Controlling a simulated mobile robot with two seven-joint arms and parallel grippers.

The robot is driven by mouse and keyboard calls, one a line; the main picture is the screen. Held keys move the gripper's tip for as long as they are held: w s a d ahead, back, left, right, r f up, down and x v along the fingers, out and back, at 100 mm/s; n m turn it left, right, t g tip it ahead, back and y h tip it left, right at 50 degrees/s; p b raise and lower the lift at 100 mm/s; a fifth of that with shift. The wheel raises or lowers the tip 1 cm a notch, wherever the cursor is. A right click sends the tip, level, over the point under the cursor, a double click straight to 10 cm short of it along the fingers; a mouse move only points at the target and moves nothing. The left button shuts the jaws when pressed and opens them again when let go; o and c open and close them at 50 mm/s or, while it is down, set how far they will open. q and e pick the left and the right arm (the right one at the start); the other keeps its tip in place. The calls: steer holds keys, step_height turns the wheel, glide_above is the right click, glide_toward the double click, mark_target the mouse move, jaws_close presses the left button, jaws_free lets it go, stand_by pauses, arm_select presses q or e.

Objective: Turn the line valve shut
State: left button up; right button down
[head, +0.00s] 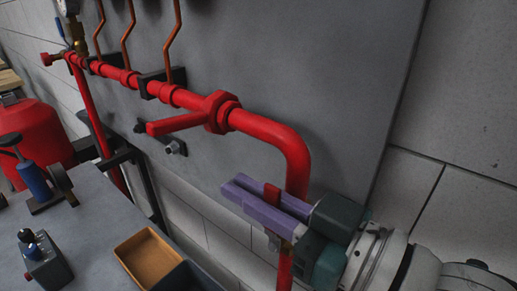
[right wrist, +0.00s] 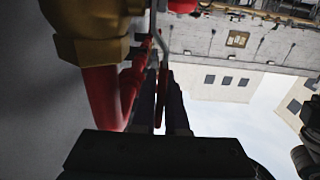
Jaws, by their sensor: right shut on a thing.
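My right gripper (head: 255,199) reaches in from the lower right in the head view, with its purple fingers across the red downpipe. It is shut on a flat red lever, whose end (head: 272,196) shows between the fingers. In the right wrist view the lever (right wrist: 163,82) runs between the dark fingers of my right gripper (right wrist: 162,100). A brass valve body (right wrist: 92,45) is close beside it at the upper left. The fingers and wrist hide most of this valve in the head view. My left gripper is not in view.
A red pipe (head: 270,129) runs along the grey panel (head: 310,60) and bends down behind my gripper. A red fitting (head: 221,112) has a bar pointing left. A workbench (head: 95,210) holds a brown tray (head: 148,262) and tools. A red tank (head: 33,140) stands far left.

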steer(key=h+p, duration=0.1)
steer(key=p, duration=0.1)
steer(key=w+a+f+g+h+p, duration=0.1)
steer(key=shift+a+g+p, duration=0.25)
steer(key=shift+g+p, duration=0.05)
steer(key=shift+p, duration=0.05)
steer(key=c, duration=0.9)
jaws_free()
steer(key=shift+c, duration=0.2)
